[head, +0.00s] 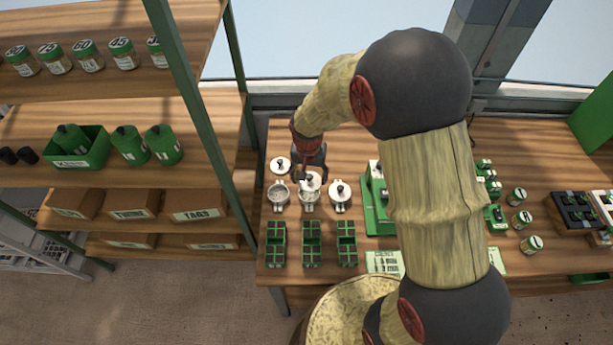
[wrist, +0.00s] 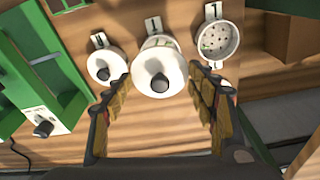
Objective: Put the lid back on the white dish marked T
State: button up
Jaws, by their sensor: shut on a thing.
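Three small white dishes stand in a row on the bench. The left dish (head: 279,194) is open with seeds or holes inside, and shows in the wrist view (wrist: 218,40). The right dish (head: 340,195) has a black-knobbed lid on. My gripper (wrist: 160,71) is shut on the rim of a white lid (wrist: 160,82) with a black knob. The lid is over the middle dish (head: 308,197), seemingly a little above it, hiding most of its inside. Each dish has a tag, but I cannot read surely which is T. Another white lid (head: 280,165) lies behind the left dish.
Green seed trays (head: 311,243) stand in front of the dishes. A green machine (head: 374,200) stands close on the right. A shelf unit (head: 150,176) with boxes and jars is on the left.

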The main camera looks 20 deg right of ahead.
aim_at(309, 182)
jog(key=shift+w+m, duration=0.2)
jog(key=shift+m, duration=0.2)
jog(key=shift+f+m, duration=0.1)
jog(key=shift+m, duration=0.3)
jog(key=shift+f+b, duration=2.05)
jog(key=shift+f, duration=1.05)
jog(key=shift+f+b, duration=0.15)
jog(key=shift+b, duration=0.2)
jog(key=o, duration=0.9)
jog(key=o, duration=0.5)
jog(key=shift+c, duration=0.2)
jog(key=shift+o, duration=0.7)
